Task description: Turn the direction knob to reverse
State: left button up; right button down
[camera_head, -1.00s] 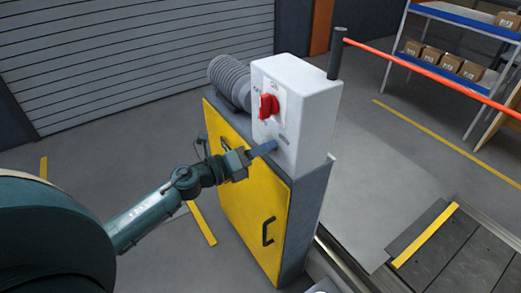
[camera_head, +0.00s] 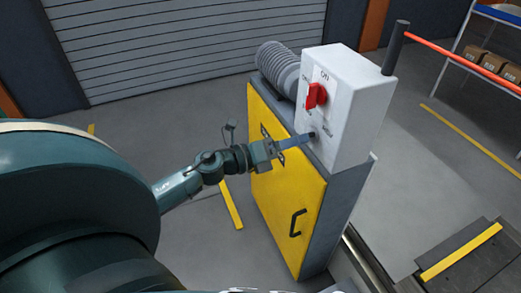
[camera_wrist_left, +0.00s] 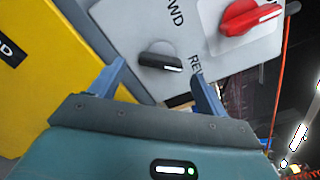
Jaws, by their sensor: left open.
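The direction knob is black with a white stripe and sits on the white control box (camera_head: 345,110). In the left wrist view the knob (camera_wrist_left: 155,54) has its bar lying across the picture, the stripe at its right end. Partly visible FWD lettering is above it and REV lettering to its right. I cannot tell its exact setting. My left gripper (camera_head: 303,139) is at the lower front of the box. In the left wrist view its fingers (camera_wrist_left: 158,72) are open, one either side of the knob, which appears just beyond the tips. Contact is not clear. My right gripper is not in view.
A red rotary switch (camera_head: 316,95) sits above the knob on the same face. The box stands on a yellow-fronted cabinet (camera_head: 285,190) with a black handle (camera_head: 297,222). A grey ribbed hose (camera_head: 279,68) is behind, and a red-orange bar (camera_head: 460,57) extends right from a dark post.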

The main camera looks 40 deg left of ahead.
pick_arm(q)
jog(key=b+v, duration=0.1)
jog(key=v, duration=0.9)
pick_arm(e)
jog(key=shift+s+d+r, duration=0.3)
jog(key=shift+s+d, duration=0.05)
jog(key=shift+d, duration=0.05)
pick_arm(q)
jog(key=shift+w, duration=0.15)
jog(key=shift+r, duration=0.1)
